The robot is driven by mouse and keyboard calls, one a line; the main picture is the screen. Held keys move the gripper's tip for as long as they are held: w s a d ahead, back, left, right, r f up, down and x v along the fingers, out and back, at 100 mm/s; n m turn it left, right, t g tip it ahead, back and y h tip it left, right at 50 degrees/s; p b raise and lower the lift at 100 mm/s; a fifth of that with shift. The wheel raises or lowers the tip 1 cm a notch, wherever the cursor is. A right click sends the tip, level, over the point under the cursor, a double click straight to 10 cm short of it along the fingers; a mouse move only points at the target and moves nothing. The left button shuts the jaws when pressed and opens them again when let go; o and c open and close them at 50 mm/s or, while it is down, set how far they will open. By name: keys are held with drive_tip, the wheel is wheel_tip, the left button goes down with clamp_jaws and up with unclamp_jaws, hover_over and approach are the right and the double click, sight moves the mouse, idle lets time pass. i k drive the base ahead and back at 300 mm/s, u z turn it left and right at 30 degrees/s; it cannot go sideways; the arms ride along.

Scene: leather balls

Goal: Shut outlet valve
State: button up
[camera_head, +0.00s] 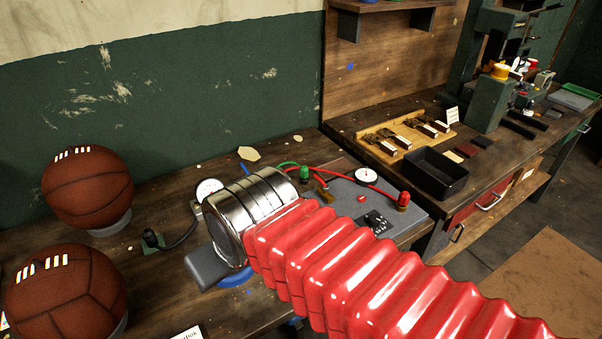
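A grey metal panel (342,197) lies on the bench, partly hidden behind my red-sleeved arm. It carries a green-capped brass fitting (304,174) with a green hose at its left and a red-capped brass fitting (403,201) with a red hose at its right. I cannot tell which is the outlet valve. A brass piece (323,191) sits near the green cap, and a round white gauge (366,175) stands at the back. My gripper (207,268) is over the bench, left of the panel. One grey finger shows; the rest is hidden by the silver wrist.
Two brown leather balls (87,187) (63,292) stand on rings at the left. A black tray (437,174) and a wooden tool board (408,136) are on the right bench.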

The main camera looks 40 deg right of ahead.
sight(325, 187)
drive_tip(key=u, duration=1)
drive_tip(key=k, duration=1.2)
drive_tip(key=z, duration=0.75)
drive_tip(key=i, duration=1)
drive_tip(key=z, duration=0.05)
